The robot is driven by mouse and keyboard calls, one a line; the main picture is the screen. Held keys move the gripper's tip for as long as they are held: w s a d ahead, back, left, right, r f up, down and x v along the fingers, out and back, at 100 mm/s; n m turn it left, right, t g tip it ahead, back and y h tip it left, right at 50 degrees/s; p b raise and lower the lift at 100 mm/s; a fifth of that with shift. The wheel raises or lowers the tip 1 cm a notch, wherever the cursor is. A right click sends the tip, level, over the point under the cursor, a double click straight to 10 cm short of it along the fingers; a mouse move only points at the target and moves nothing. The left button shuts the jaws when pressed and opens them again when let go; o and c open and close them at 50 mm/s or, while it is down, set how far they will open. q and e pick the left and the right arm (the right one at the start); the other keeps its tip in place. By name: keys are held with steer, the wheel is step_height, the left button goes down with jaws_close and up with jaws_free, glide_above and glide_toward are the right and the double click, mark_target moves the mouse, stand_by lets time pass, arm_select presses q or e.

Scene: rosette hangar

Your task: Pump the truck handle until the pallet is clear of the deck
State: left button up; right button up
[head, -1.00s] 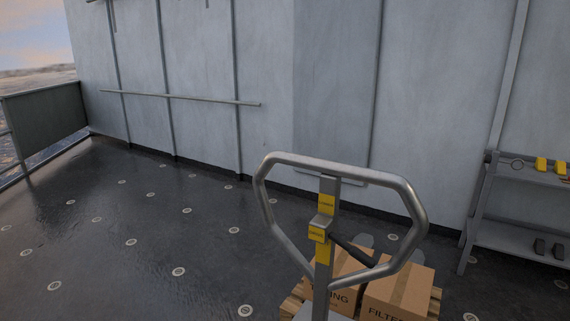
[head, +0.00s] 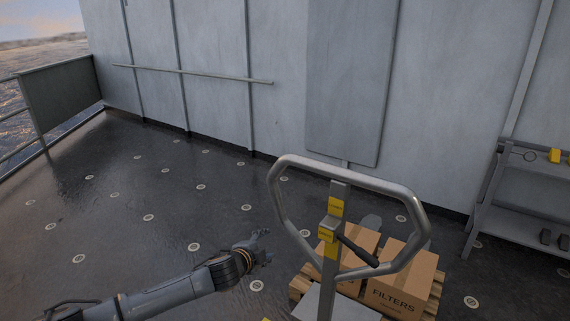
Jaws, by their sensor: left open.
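The truck handle (head: 345,162) is a grey metal loop on an upright post with yellow labels and a dark lever (head: 358,250). It stands in the lower middle of the head view. Behind it, a wooden pallet (head: 434,300) carries cardboard boxes (head: 398,278), one marked FILTERS. The gap between pallet and deck cannot be made out. My left gripper (head: 264,248) is open and empty, low and to the left of the handle post, apart from the loop. My right gripper is not in view.
A grey shelf rack (head: 500,210) with yellow and dark items stands at the right by the wall. A railing (head: 58,98) edges the deck at far left. The wet deck (head: 120,215) with round fittings is open on the left.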

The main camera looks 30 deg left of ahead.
arm_select(q)
steer(key=d+r+m+t+p, duration=0.2)
steer(key=d+r+m, duration=0.1)
steer(key=r, duration=1.1)
steer(key=m+t+h+p, duration=0.1)
steer(key=m+h+p, duration=0.1)
steer(key=m, duration=0.1)
glide_toward(305, 165)
steer(key=w+p, duration=0.1)
steer(key=w, duration=0.2)
steer(key=w+f, duration=0.1)
steer(key=w, duration=0.2)
steer(key=w+p, duration=0.1)
steer(key=w, duration=0.2)
steer(key=shift+f+p, duration=0.3)
steer(key=shift+p, duration=0.05)
steer(key=shift+w+f, duration=0.3)
steer(key=shift+w, duration=0.6)
